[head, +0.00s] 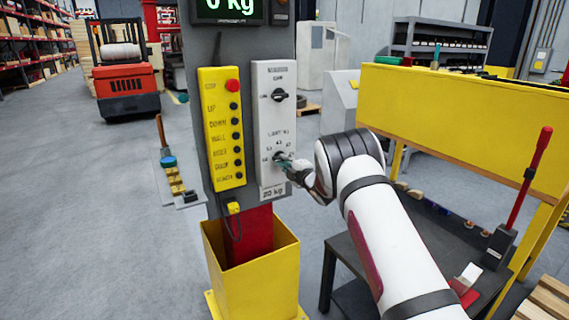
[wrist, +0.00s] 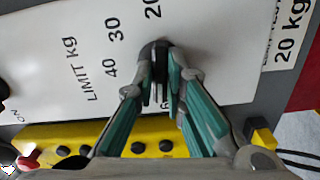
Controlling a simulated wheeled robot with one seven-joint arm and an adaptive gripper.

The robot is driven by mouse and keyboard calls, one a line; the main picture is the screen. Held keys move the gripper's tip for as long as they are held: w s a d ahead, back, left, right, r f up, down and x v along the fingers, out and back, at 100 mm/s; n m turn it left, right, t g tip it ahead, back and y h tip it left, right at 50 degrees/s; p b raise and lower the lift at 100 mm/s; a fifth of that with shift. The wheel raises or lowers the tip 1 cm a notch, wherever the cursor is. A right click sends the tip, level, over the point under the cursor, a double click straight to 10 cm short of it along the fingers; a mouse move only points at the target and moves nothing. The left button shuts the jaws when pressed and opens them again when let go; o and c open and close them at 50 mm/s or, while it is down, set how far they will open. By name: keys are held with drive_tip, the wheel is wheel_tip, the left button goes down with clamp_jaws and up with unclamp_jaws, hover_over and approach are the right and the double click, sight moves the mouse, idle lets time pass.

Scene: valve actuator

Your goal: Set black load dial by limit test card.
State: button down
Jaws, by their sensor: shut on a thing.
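The black load dial (wrist: 152,50) sits on a white panel (head: 274,120) under printed "LIMIT kg" lettering. In the wrist view the numbers 40, 30 and 20 show around it; other marks are hidden by my fingers, and I cannot tell where the dial points. My gripper (head: 284,161) is shut on the dial, and its green-padded fingers (wrist: 161,72) flank it in the wrist view. The limit test card (head: 273,191), reading "20 kg", is at the panel's lower edge; it also shows at the upper right in the wrist view (wrist: 291,38).
A second black knob (head: 279,95) is higher on the panel. A yellow button box (head: 222,125) with a red button stands left of it. A display (head: 230,10) above reads 0 kg. A yellow bin (head: 262,275) is below, and a dark table (head: 345,262) is at right.

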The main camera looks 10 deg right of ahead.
drive_tip(key=shift+f+m+b, duration=0.2)
drive_tip(key=shift+m+b, duration=4.85)
drive_tip(key=shift+m, duration=12.05)
drive_tip(key=shift+a, duration=0.1)
drive_tip(key=c, duration=1.6)
unclamp_jaws()
drive_tip(key=shift+c, duration=0.2)
drive_tip(key=shift+r, duration=0.1)
